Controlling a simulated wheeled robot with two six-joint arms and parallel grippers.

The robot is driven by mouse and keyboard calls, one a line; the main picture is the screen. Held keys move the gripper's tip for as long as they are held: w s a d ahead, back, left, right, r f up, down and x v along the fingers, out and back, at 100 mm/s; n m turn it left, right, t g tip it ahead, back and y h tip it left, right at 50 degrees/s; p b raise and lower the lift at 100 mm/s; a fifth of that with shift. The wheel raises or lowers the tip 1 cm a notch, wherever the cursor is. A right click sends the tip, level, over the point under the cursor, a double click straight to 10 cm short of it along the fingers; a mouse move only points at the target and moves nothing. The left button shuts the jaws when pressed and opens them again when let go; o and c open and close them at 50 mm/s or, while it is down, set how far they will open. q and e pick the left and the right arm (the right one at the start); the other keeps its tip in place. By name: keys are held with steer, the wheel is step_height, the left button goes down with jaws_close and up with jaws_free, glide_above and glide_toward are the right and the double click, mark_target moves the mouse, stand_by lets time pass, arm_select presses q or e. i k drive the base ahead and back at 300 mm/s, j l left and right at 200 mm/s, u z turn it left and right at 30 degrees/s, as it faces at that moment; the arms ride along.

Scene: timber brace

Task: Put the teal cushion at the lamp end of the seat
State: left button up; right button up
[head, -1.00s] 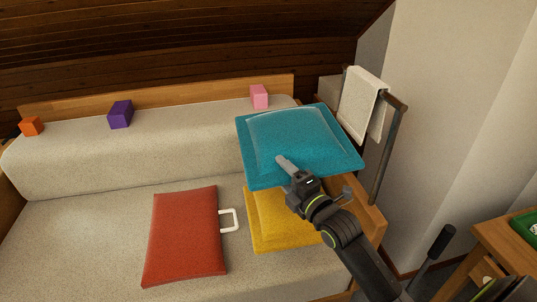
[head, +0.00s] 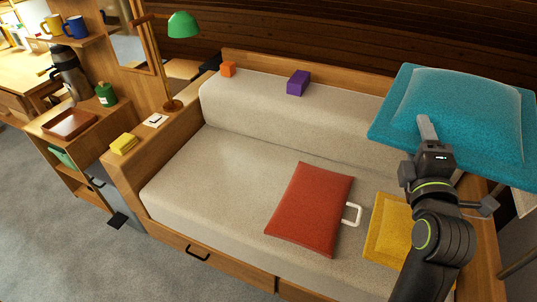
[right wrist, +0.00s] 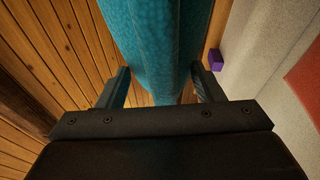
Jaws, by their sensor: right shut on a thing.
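The teal cushion (head: 462,112) is held up in the air at the right of the head view, above the right end of the seat. My right gripper (head: 428,132) is shut on its near edge. In the right wrist view the teal cushion (right wrist: 160,45) runs between the two fingers (right wrist: 162,88). The seat (head: 225,185) is a long pale bench with a backrest. The green lamp (head: 183,27) stands at its left end, and the seat there is bare. My left gripper is not in view.
A red cushion (head: 312,208) with a white loop lies mid-seat, and a yellow cushion (head: 385,230) lies right of it. Purple (head: 298,82) and orange (head: 228,69) blocks sit on the backrest. A yellow cloth (head: 124,144) lies on the wooden left arm.

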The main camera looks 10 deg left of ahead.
mark_target(198, 183)
steer(key=j, duration=0.85)
steer(key=i+j, duration=0.1)
steer(key=j, duration=0.8)
steer(key=j+u, duration=0.1)
steer(key=j, duration=0.75)
steer(key=i+j, duration=0.15)
steer(key=j, duration=0.75)
